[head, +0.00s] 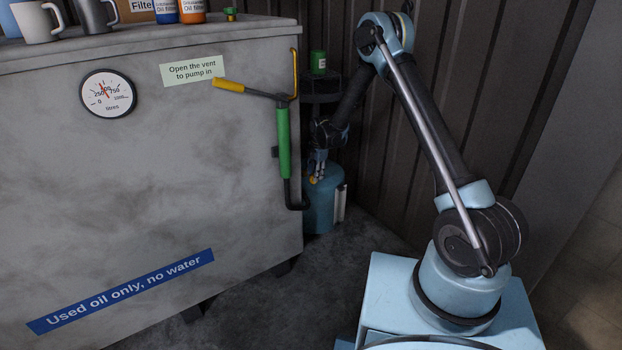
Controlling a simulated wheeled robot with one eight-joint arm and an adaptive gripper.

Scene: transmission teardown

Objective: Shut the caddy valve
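The caddy (321,212) is a light-blue drum on the floor in the corner, just right of the big grey tank. A small yellow-orange part (314,180) shows at the top of the drum; it may be the valve handle, but it is too small to tell its setting. My gripper (317,172) points down at the top of the drum, right by this yellow-orange part. Whether the fingers touch it or are closed on it cannot be told. A dark round pan (321,90) stands above the drum, partly hidden by my arm, with a green can (318,62) on it.
The grey tank (150,170) fills the left, with a gauge (108,93) and a hand pump (284,143) with yellow handle at its right edge, close to my gripper. Mugs and oil filters stand on top. A ribbed wall (480,70) closes the back. Floor (270,310) before the caddy is clear.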

